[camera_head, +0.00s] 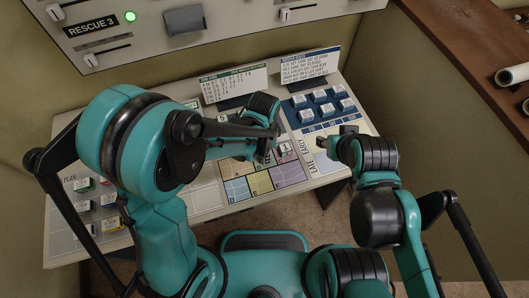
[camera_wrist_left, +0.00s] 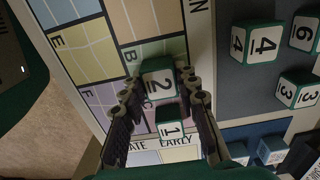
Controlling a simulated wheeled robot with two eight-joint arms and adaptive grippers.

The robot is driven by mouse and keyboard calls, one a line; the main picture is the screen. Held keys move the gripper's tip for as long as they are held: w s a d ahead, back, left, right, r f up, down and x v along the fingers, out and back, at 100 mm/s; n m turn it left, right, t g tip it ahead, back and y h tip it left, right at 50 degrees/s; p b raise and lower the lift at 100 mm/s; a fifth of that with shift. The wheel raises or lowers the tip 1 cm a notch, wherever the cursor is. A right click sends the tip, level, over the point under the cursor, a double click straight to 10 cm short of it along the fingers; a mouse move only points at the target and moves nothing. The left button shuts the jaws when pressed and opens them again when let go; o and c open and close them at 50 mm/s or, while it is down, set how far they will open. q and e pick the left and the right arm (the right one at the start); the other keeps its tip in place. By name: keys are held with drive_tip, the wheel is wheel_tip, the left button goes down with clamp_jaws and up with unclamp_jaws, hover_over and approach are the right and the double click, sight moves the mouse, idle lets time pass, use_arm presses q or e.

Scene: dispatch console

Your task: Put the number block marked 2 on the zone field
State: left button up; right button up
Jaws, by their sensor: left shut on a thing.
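The number block marked 2 (camera_wrist_left: 158,82) is a green cube with a white face. In the left wrist view it sits between the fingers of my left gripper (camera_wrist_left: 156,88), which is shut on it. In the head view my left gripper (camera_head: 268,150) is over the zone field (camera_head: 236,190), a grid of coloured, lettered squares, and hides the block. The wrist view shows the block over the B and C squares; I cannot tell whether it touches the board. My right gripper (camera_head: 335,142) appears open and empty at the right.
A block marked 1 (camera_wrist_left: 172,128) stands close beside block 2, towards the LATE/EARLY strip (camera_head: 311,158). Blocks marked 4 (camera_wrist_left: 257,42) and 3 (camera_wrist_left: 297,90) stand on a dark pad. Blue-based blocks (camera_head: 320,96) and upright cards (camera_head: 235,84) are at the back.

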use_arm(q)
drive_tip(key=shift+a+r, duration=0.1)
drive_tip(key=shift+s, duration=0.1)
drive_tip(key=o, duration=0.6)
drive_tip(key=shift+f, duration=0.2)
drive_tip(key=o, duration=0.4)
drive_tip(key=shift+r, duration=0.15)
